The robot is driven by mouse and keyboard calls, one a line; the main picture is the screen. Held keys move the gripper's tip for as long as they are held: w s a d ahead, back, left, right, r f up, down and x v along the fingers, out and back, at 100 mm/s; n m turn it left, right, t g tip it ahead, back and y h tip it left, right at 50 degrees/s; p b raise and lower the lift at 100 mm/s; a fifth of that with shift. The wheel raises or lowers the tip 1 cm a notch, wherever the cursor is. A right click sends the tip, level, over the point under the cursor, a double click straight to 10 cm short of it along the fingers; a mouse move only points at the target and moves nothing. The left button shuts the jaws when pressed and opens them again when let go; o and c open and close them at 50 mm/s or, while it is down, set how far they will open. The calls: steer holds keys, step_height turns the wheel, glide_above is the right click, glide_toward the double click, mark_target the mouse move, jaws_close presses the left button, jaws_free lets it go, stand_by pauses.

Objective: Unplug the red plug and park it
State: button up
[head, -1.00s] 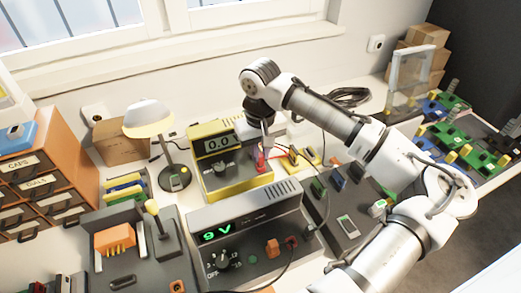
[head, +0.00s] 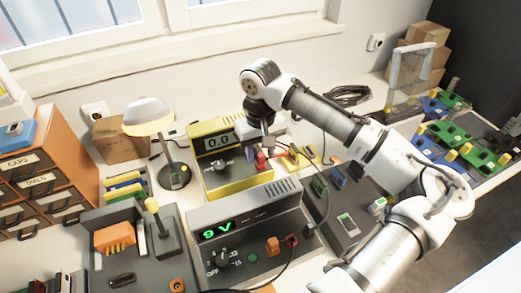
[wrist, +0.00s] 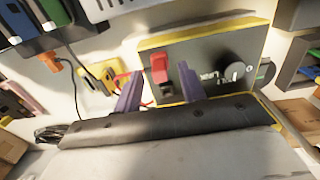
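The red plug (head: 261,161) stands upright on the front panel of the yellow meter (head: 247,181), at its right end. In the wrist view the red plug (wrist: 159,70) shows between my two purple fingers. My gripper (head: 260,149) is just above and beside it. In the wrist view my gripper (wrist: 158,86) is open, with a gap on both sides of the plug. A red lead runs from the plug area toward a small yellow block (wrist: 103,84). Whether the fingertips reach down past the plug's top is hard to tell.
A grey power supply (head: 250,214) reading 9 V stands in front of the meter. A desk lamp (head: 149,119) is to the left. A dark tray (head: 333,221) with coloured parts lies to the right, under my arm. Orange drawers (head: 67,150) stand at far left.

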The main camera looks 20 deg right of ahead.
mark_target(260, 155)
step_height(260, 155, up, 14)
steer(key=b, duration=0.1)
stand_by(0.5)
steer(key=shift+f, duration=0.1)
stand_by(0.4)
